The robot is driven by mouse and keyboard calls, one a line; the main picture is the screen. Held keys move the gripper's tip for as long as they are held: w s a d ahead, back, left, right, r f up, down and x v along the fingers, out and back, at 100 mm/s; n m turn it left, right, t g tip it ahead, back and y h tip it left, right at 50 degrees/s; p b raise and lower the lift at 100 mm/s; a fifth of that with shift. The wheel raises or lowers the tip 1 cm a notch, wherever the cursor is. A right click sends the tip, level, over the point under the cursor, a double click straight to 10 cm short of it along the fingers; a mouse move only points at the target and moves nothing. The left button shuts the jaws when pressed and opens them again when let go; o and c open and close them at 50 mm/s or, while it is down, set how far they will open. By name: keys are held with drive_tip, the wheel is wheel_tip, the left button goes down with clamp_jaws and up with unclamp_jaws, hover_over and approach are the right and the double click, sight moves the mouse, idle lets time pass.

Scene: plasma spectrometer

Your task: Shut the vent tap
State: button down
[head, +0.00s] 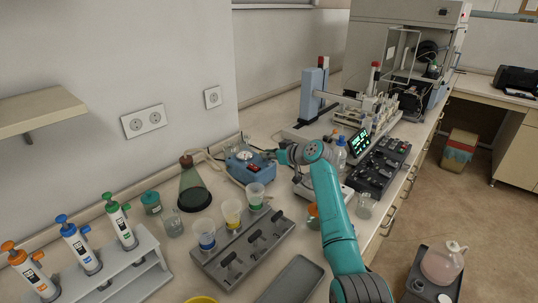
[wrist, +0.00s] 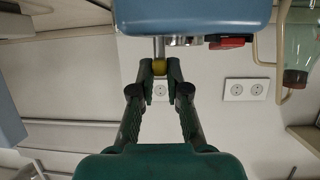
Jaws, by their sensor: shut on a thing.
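The tap itself is too small to make out in the head view. The wrist view also shows a red switch (wrist: 230,42) on the box.
A conical flask (head: 193,188) with a brown stopper and hose stands left of the box. A grey rack (head: 215,268) with several cups is in front. A pipette stand (head: 130,275) is at the left. A black control panel (head: 380,168) and glassware lie right of my arm.

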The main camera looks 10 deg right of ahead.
sight(260, 163)
drive_tip(key=m+t+h, duration=0.1)
drive_tip(key=m+h, duration=0.1)
drive_tip(key=h, duration=0.1)
drive_tip(key=a+m+t+h, duration=0.1)
drive_tip(key=m+h, duration=0.1)
drive_tip(key=m, duration=0.1)
drive_tip(key=shift+s+a+h, duration=0.1)
drive_tip(key=shift+s+h, duration=0.1)
drive_tip(key=shift+h, duration=0.2)
drive_tip(key=m+h, duration=0.2)
drive_tip(key=a+m+h, duration=0.1)
drive_tip(key=m+h, duration=0.1)
drive_tip(key=shift+w+g+h, duration=0.1)
drive_tip(key=shift+g+h, duration=0.2)
drive_tip(key=m+h, duration=0.1)
drive_tip(key=m+g+h, duration=0.1)
drive_tip(key=h, duration=0.1)
drive_tip(key=m+g+h, duration=0.1)
drive_tip(key=m, duration=0.1)
drive_tip(key=shift+w+a, duration=0.15)
drive_tip(key=shift+a, duration=0.1)
drive_tip(key=shift+w+a+m+g+h, duration=0.15)
drive_tip(key=shift+m+g+h, duration=0.85)
drive_tip(key=shift+m+h, duration=0.45)
drive_tip(key=shift+f+m+g+h, duration=0.15)
drive_tip(key=shift+m+g+h, duration=0.3)
drive_tip(key=shift+m+g, duration=0.3)
